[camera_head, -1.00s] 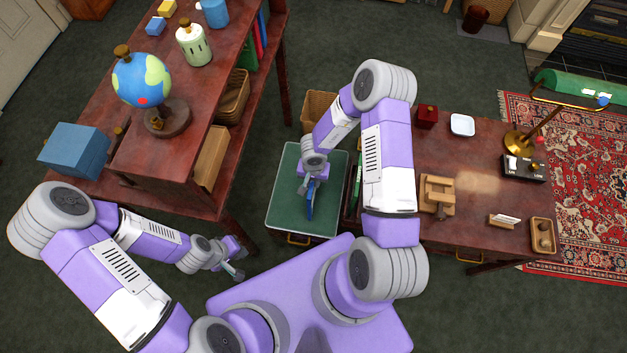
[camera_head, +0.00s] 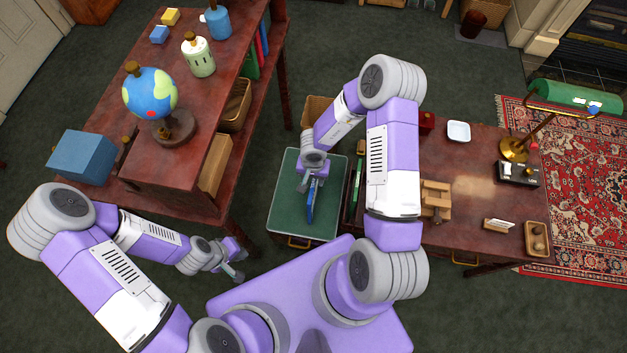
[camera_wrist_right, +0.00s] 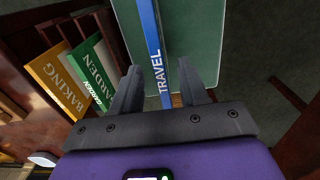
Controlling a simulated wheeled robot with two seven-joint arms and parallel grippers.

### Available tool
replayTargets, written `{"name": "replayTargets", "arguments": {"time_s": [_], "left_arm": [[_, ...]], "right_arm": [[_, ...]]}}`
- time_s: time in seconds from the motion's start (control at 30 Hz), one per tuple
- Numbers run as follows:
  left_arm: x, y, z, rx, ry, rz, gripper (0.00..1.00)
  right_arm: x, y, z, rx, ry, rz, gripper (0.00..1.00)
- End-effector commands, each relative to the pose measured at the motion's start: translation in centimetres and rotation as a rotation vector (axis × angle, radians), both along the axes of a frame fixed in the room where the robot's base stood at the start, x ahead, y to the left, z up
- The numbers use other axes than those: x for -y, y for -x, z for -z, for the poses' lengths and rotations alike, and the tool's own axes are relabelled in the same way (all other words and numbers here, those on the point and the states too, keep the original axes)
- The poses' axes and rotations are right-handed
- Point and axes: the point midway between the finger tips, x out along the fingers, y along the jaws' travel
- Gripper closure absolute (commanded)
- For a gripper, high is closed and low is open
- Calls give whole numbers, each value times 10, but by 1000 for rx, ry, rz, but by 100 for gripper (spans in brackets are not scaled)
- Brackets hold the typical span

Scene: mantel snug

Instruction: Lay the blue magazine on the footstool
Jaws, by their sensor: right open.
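The blue magazine (camera_head: 310,213) shows as a thin blue strip over the green-topped footstool (camera_head: 281,214). In the right wrist view its blue spine (camera_wrist_right: 156,55), marked TRAVEL, runs between my fingers, with the green top (camera_wrist_right: 193,40) behind it. It looks edge-on to the camera; I cannot tell whether its lower edge touches the top. My right gripper (camera_wrist_right: 167,85) is open, one finger on each side of the spine, with gaps visible. My left gripper (camera_head: 238,264) hangs left of the footstool, away from the magazine; its jaws are too small to judge.
A shelf unit (camera_head: 190,160) with a globe (camera_head: 150,95) stands at left. A desk (camera_head: 475,215) with a lamp (camera_head: 513,150) is at right. In the right wrist view, BAKING (camera_wrist_right: 57,80) and GARDEN (camera_wrist_right: 92,70) magazines stand in a rack to the left.

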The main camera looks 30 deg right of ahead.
Motion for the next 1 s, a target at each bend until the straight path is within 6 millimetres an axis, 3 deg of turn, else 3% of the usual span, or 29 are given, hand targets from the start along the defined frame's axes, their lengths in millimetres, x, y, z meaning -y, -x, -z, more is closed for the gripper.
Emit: {"name": "replayTargets", "arguments": {"time_s": [0.03,0.1,0.37,0.67,1.0], "left_arm": [[0,0,-11,0,0,0,100],[0,0,-18,0,0,0,100],[0,0,-30,0,0,0,100],[0,0,-30,0,0,0,100],[0,0,-30,0,0,0,100]], "right_arm": [[1,-1,-17,2,1,2,56],[1,0,-30,0,1,1,56],[1,0,-56,0,1,1,56],[-8,13,-42,72,27,-92,56],[-54,52,-25,165,-107,-268,56]]}}
